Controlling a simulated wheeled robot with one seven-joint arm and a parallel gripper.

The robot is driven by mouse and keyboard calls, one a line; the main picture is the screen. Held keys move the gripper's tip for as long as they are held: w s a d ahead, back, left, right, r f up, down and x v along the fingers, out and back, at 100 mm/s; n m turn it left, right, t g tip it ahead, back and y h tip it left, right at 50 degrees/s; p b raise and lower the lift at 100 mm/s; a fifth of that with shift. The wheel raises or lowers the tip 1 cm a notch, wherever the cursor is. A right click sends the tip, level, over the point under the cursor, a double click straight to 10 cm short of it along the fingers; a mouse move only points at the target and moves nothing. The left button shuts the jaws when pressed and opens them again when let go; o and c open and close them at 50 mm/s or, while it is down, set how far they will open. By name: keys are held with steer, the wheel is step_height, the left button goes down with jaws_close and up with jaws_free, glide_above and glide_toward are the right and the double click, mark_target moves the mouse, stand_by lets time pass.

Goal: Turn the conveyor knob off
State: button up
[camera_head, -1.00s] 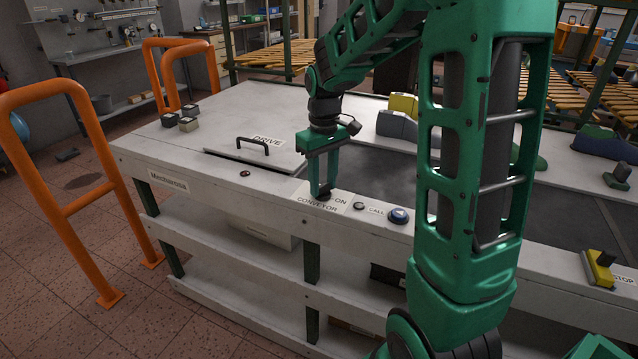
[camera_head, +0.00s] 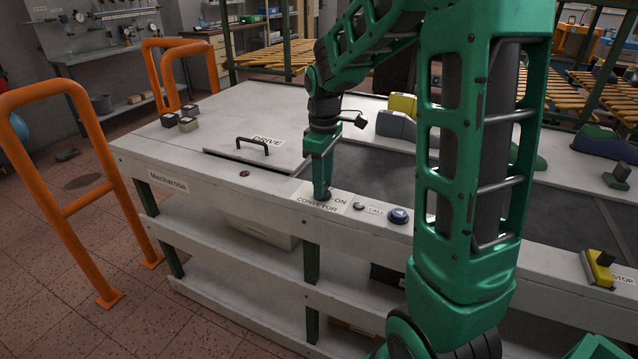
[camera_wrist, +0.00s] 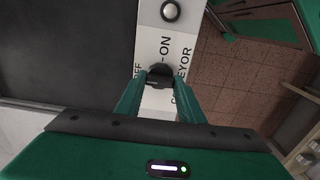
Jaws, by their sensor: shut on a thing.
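The conveyor knob (camera_wrist: 159,74) is a small dark knob on a white label plate (camera_wrist: 158,100) marked OFF, ON and CONVEYOR. In the head view the plate (camera_head: 336,203) lies on the front edge of the table, and the knob is mostly hidden by my fingers. My gripper (camera_head: 323,194) points down at the knob. In the wrist view my gripper (camera_wrist: 160,78) has its two green fingers on either side of the knob, shut on it. The ON marking shows beyond the knob, and the OFF lettering is partly covered by a finger.
A DRIVE cover with a black handle (camera_head: 253,144) lies behind. A yellow stop block (camera_head: 598,268) is at the far right.

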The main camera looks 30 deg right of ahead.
steer(key=o, duration=1.1)
steer(key=shift+c, duration=0.2)
step_height(320, 180, up, 11)
steer(key=shift+f, duration=0.15)
steer(key=s+d+f+m, duration=0.1)
steer(key=s+m, duration=0.3)
steer(key=s, duration=0.5)
steer(key=s+d+f+m, duration=0.1)
steer(key=s+f+m, duration=0.3)
steer(key=s, duration=0.5)
steer(key=s+f+m, duration=0.3)
steer(key=s+m, duration=0.2)
steer(key=s, duration=0.4)
steer(key=shift+s+d, duration=0.3)
steer(key=shift+d, duration=0.1)
